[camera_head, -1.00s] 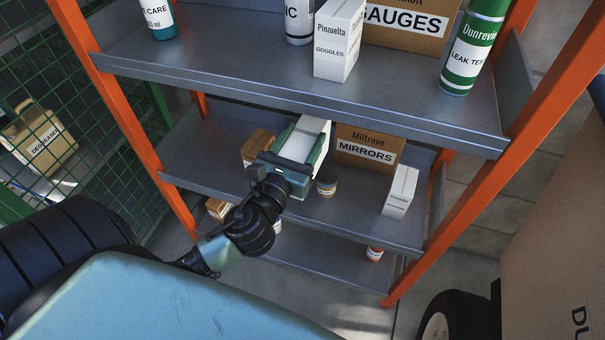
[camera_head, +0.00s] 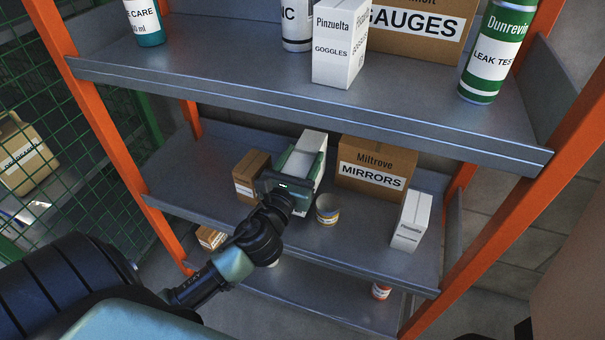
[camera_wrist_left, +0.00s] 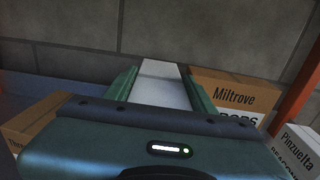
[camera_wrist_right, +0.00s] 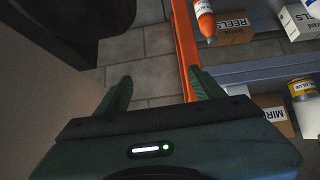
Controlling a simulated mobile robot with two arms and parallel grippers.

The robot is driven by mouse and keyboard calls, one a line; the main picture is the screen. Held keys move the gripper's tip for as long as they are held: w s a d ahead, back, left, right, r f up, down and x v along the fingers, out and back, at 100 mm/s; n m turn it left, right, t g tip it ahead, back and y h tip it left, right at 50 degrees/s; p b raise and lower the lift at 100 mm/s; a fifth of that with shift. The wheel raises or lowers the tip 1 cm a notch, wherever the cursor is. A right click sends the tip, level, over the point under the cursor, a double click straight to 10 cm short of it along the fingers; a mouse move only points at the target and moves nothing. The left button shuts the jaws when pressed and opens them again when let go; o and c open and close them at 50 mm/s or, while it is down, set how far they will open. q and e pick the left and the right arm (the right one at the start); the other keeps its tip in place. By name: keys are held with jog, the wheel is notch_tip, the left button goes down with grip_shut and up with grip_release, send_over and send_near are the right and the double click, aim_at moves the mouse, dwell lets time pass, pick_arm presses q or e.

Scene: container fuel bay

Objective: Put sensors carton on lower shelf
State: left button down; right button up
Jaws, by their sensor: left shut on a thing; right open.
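A white carton (camera_head: 312,145), its label not readable, is between the fingers of my left gripper (camera_head: 299,165) over the middle shelf (camera_head: 350,230). The gripper is shut on it; it also shows in the left wrist view (camera_wrist_left: 163,88), with a green finger on each side. I cannot tell whether its base touches the shelf. My right gripper (camera_wrist_right: 155,92) is open and empty in the right wrist view, pointing at the floor and an orange post. No sensors label is visible. The lowest shelf (camera_head: 320,300) shows below the middle one.
On the middle shelf stand a brown carton (camera_head: 250,175), a small can (camera_head: 328,209), a MIRRORS carton (camera_head: 375,168) and a white Pinzuelta carton (camera_head: 411,220). The top shelf (camera_head: 230,75) overhangs them. Orange posts (camera_head: 500,205) flank the shelves. Green mesh (camera_head: 65,130) stands at left.

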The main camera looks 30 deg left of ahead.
pick_arm(q)
jog(key=shift+f, duration=0.25)
notch_tip(320, 180, down, 3)
jog(key=shift+f+b, duration=0.1)
jog(key=shift+b, duration=1)
pick_arm(e)
jog(key=w+a+r+t+y, duration=0.2)
jog(key=w+r+t, duration=0.4)
jog(key=r, duration=0.3)
jog(key=shift+w+a+r+t, duration=0.25)
jog(key=shift+w+a+t, duration=0.05)
jog(key=shift+w+a, duration=0.3)
pick_arm(q)
jog(key=shift+f, duration=0.1)
pick_arm(e)
jog(key=shift+r, duration=0.1)
pick_arm(q)
jog(key=c, duration=0.5)
grip_release()
jog(key=shift+f, duration=0.15)
pick_arm(e)
jog(key=shift+r, duration=0.1)
